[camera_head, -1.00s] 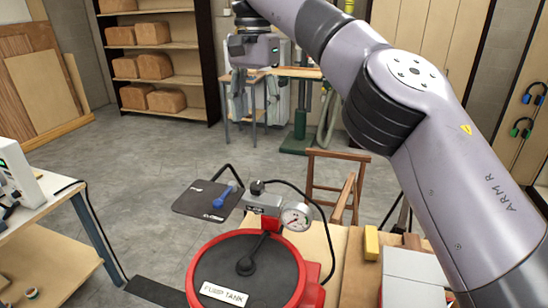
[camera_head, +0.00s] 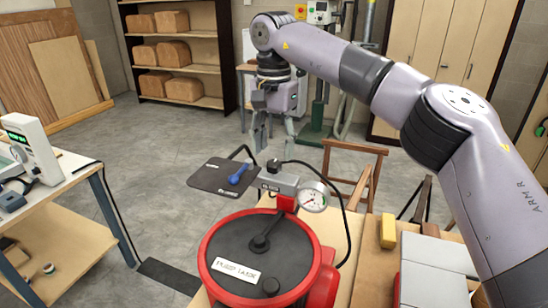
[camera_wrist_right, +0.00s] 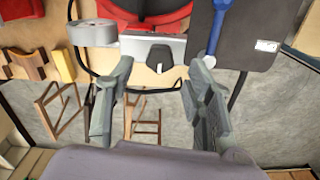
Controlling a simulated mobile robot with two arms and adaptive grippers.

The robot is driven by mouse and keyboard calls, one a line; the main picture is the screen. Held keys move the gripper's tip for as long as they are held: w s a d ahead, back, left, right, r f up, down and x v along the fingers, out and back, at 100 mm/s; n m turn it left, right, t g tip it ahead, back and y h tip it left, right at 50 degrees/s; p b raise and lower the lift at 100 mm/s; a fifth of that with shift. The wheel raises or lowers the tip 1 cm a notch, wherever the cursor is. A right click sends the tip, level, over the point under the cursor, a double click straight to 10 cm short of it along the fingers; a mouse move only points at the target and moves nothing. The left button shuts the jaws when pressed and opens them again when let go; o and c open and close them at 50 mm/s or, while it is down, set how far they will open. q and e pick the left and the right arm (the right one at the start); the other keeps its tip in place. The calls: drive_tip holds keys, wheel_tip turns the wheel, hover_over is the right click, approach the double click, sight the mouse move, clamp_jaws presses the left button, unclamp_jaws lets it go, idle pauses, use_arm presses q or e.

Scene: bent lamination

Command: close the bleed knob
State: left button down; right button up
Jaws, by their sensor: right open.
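The bleed knob (camera_head: 273,166) is a small black knob on the grey metal block (camera_head: 279,182) behind the red pump tank (camera_head: 207,270). My right gripper (camera_head: 276,148) is open, fingers pointing down, above and behind the knob in the head view. In the right wrist view, the black knob (camera_wrist_right: 158,54) appears between and just beyond the tips of the open right gripper (camera_wrist_right: 160,66). I see no contact with it. A blue lever (camera_head: 240,173) lies over a dark plate (camera_head: 212,179) left of the block. My left gripper is out of view.
A round pressure gauge (camera_head: 314,197) and a black hose (camera_head: 345,222) are close to the block's right. A wooden frame (camera_head: 352,172) stands behind the bench. A yellow block (camera_head: 388,231) lies to the right. A side table (camera_head: 62,183) stands left.

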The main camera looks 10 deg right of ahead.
sight(274, 162)
wheel_tip(274, 162, down, 2)
drive_tip(key=shift+f, duration=0.7)
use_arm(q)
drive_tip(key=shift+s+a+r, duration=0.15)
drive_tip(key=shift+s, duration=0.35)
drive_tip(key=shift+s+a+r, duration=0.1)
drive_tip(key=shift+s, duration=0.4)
use_arm(e)
drive_tip(key=shift+c, duration=0.6)
clamp_jaws()
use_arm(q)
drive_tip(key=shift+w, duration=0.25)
